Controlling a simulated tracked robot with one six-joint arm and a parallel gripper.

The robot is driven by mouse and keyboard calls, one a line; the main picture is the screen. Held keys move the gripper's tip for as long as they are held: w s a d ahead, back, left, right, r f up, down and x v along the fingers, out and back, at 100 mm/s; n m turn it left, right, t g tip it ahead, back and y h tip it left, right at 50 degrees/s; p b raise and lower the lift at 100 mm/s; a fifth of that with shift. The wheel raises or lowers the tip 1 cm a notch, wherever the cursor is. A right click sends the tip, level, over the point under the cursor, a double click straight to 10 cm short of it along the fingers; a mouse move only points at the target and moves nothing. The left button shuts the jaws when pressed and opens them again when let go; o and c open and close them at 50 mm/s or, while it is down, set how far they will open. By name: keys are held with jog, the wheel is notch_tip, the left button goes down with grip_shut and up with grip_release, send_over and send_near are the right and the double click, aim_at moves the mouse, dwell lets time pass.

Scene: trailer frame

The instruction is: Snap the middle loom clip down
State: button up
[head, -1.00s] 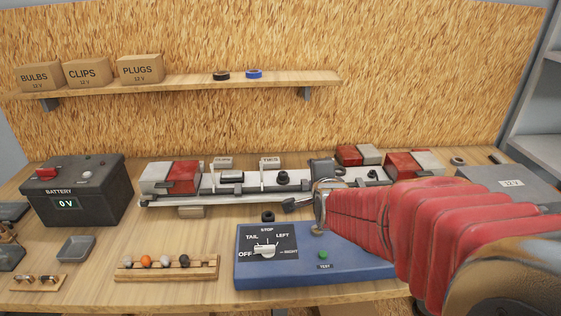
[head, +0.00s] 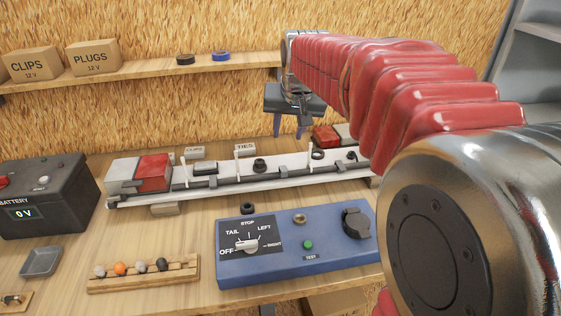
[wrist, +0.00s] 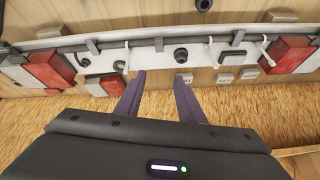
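The white trailer bar (head: 235,178) lies across the bench with a dark cable loom along its front edge. Grey loom clips sit along it; the middle clip (head: 283,172) also shows in the wrist view (wrist: 158,44). Another clip (wrist: 92,46) is to its left there and one (wrist: 238,38) to its right. I cannot tell how far each clip is closed. My gripper (head: 291,127) hangs above and behind the bar, fingers pointing down. In the wrist view its two purple fingers (wrist: 160,82) are apart with nothing between them, and their tips appear short of the middle clip.
Red-and-white lamps (head: 154,172) stand on the bar's ends. White upright ties (head: 237,165) rise from it. A blue switch box (head: 295,265) and a bulb rack (head: 145,275) are in front. The battery (head: 45,190) is at left. A shelf (head: 150,80) runs behind.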

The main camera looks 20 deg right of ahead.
aim_at(285, 171)
jog(key=shift+s+a+f+n+g, duration=0.15)
jog(key=shift+s+f+n+g, duration=0.15)
jog(key=shift+s+n, duration=0.3)
jog(key=shift+s+a+f+n+g, duration=0.1)
jog(key=shift+s+f+n+g, duration=0.15)
jog(key=shift+s+n, duration=0.35)
jog(key=x, duration=1.3)
jog(key=shift+w+a+f, duration=0.1)
jog(key=shift+f, duration=0.3)
grip_shut()
